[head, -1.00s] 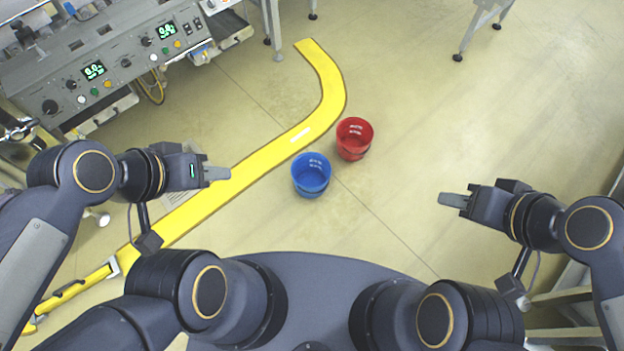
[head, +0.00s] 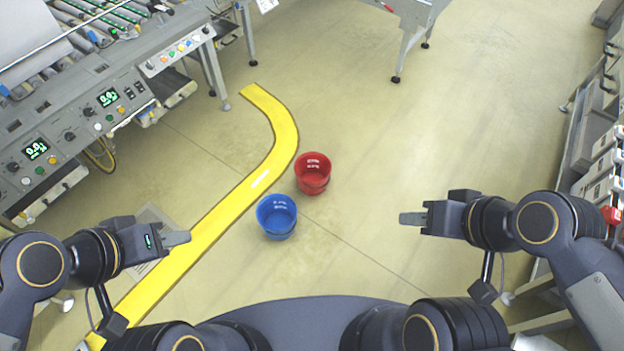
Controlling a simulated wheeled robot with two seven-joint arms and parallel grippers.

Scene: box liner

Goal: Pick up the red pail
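The red pail (head: 313,174) stands upright on the floor near the middle of the head view, just right of the yellow floor stripe. A blue pail (head: 277,217) stands in front of it and a little to its left. My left gripper (head: 188,238) is left of both pails, over the yellow stripe, with nothing visible in it. My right gripper (head: 402,218) is to the right of both pails and points left, also with nothing visible in it. From this angle the fingers of each gripper overlap, so their gap does not show.
A grey machine bench with control panels (head: 105,110) lines the left side. The yellow stripe (head: 228,207) curves along the floor. Machine legs (head: 397,75) stand at the back. Shelving with equipment (head: 590,170) runs along the right. The floor right of the red pail is clear.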

